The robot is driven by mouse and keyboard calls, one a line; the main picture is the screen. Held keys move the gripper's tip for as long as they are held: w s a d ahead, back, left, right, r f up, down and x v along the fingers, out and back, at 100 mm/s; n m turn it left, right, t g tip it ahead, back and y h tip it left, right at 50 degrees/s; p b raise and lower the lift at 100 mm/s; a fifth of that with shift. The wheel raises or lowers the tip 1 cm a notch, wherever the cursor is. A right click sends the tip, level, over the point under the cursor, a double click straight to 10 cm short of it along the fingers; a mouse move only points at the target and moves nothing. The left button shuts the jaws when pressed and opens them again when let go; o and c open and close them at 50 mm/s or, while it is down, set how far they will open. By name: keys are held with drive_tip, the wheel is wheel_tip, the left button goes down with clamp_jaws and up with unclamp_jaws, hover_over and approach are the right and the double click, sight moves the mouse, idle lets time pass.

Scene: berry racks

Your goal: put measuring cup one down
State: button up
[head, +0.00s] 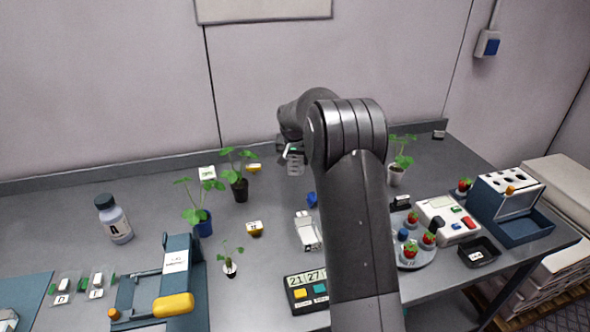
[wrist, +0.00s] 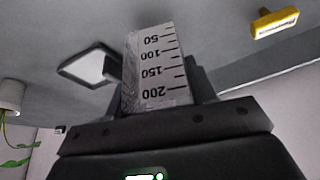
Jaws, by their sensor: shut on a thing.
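Measuring cup one (wrist: 155,75) is a clear cup with a scale of 50 to 200 that reads upside down in the wrist view. My gripper (wrist: 160,100) is shut on it, with dark fingers on either side. In the head view the cup (head: 295,164) shows near the back of the grey bench, below my gripper (head: 291,148), partly beside my arm. I cannot tell whether its base touches the bench.
Potted plants (head: 239,188) stand left of the cup, and another plant (head: 397,174) stands right of my arm. A yellow labelled block (head: 253,168) lies near the wall (head: 110,90). A white device (head: 307,231) lies in front. Some bare bench shows around the cup.

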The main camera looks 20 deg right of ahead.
sight(295, 169)
drive_tip(key=shift+w+a+f, duration=0.1)
drive_tip(key=shift+a+f, duration=0.05)
drive_tip(key=shift+f, duration=1.95)
drive_tip(key=shift+f, duration=0.15)
drive_tip(key=o, duration=1)
